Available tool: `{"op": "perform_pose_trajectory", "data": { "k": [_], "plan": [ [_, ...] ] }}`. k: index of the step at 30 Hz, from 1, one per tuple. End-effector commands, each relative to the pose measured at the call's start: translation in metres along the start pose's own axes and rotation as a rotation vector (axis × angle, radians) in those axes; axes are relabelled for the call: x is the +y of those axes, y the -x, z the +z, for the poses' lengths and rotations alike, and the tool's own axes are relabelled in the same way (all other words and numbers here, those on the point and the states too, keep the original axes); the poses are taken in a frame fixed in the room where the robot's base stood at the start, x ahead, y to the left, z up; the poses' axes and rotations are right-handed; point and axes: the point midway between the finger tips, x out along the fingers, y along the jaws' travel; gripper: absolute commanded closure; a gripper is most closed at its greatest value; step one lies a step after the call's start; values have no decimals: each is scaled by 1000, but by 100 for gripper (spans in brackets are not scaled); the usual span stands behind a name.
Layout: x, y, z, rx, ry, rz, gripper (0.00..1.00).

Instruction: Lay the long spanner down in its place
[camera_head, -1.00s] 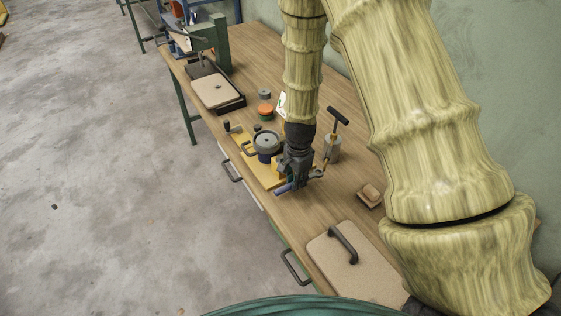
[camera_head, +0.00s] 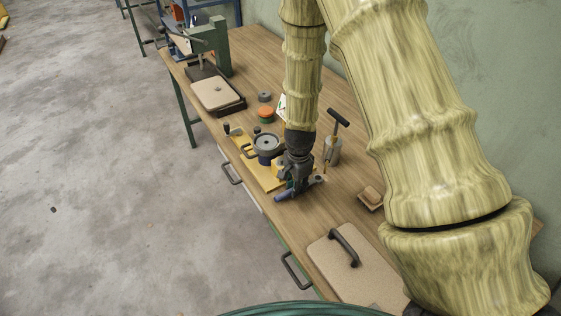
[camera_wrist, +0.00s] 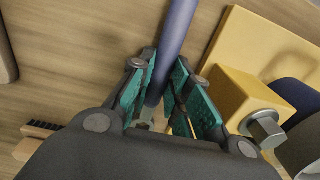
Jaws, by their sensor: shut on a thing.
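My gripper (camera_head: 294,190) is shut on the long spanner, whose blue handle (camera_head: 283,197) sticks out toward the bench's front edge. The handle (camera_wrist: 176,30) runs up out of the green finger pads (camera_wrist: 162,85) in the wrist view. A metal end shows on the other side of the gripper in the head view; the spanner's middle is hidden by my fingers. The spanner is beside the yellow fixture (camera_head: 247,163), near its right end. I cannot tell whether it touches the bench. No marked place for it is clear.
A yellow block (camera_wrist: 240,88) with a hex bolt (camera_wrist: 264,127) stands close to my fingers. A grey cylinder with a T-handle (camera_head: 333,150) is just behind. A wooden brush (camera_head: 370,196) and a handled board (camera_head: 325,262) lie to the right. Bare bench lies between.

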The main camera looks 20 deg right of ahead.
Motion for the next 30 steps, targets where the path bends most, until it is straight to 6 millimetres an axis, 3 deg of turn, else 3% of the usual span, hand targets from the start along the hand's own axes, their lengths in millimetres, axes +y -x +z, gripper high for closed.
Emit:
{"op": "perform_pose_trajectory", "data": {
  "k": [16,17,20,30],
  "plan": [
    [0,-9,0,0,0,0,100],
    [0,-8,0,0,0,0,76],
    [0,-8,0,0,0,0,58],
    [0,-7,0,0,0,0,56]
  ]
}}
